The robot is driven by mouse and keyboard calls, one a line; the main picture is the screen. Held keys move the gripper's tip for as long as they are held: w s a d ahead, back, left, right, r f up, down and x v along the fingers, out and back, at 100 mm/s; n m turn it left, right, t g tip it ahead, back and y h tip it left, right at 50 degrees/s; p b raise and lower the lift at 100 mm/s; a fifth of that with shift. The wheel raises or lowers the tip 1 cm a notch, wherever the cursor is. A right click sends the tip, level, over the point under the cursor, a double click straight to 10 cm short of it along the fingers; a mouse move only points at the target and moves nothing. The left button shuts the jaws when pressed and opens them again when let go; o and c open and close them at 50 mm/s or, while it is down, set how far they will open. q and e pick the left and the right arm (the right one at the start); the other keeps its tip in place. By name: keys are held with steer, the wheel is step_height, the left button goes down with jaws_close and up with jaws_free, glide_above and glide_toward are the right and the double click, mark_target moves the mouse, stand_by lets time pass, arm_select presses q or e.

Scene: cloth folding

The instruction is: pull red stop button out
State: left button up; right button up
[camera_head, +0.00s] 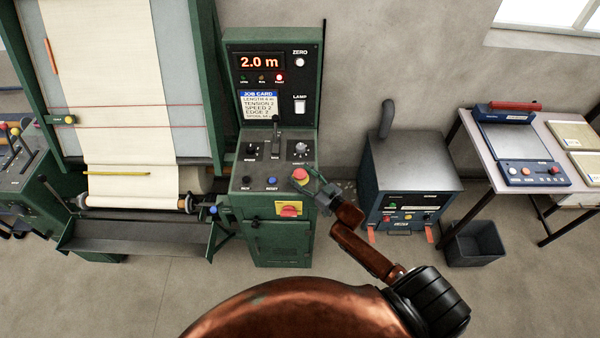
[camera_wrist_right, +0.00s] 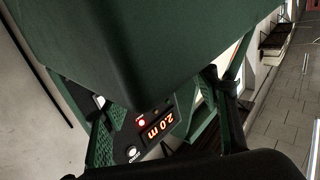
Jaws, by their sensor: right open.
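The red stop button (camera_head: 299,173) sits at the right end of the green machine's sloped control panel (camera_head: 241,183), with yellow around it. My right gripper (camera_head: 310,186) is open, its fingertips right at the button's lower right side. I cannot tell from this angle whether they touch it or straddle it. In the right wrist view, the two fingers of my right gripper (camera_wrist_right: 163,125) stand apart. The machine's "2.0 m" display (camera_wrist_right: 158,128) shows between them. The button cannot be made out there. My left gripper is not in view.
A red switch (camera_head: 289,209) on a yellow plate is just below the panel. A black knob (camera_head: 298,149) and a blue button (camera_head: 271,182) are close by. A fabric roller machine (camera_head: 150,222) stands left; a blue box machine (camera_head: 410,172) and a table (camera_head: 477,150) stand right.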

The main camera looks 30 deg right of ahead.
steer(key=shift+w, duration=0.35)
steer(key=shift+c, duration=0.7)
jaws_close()
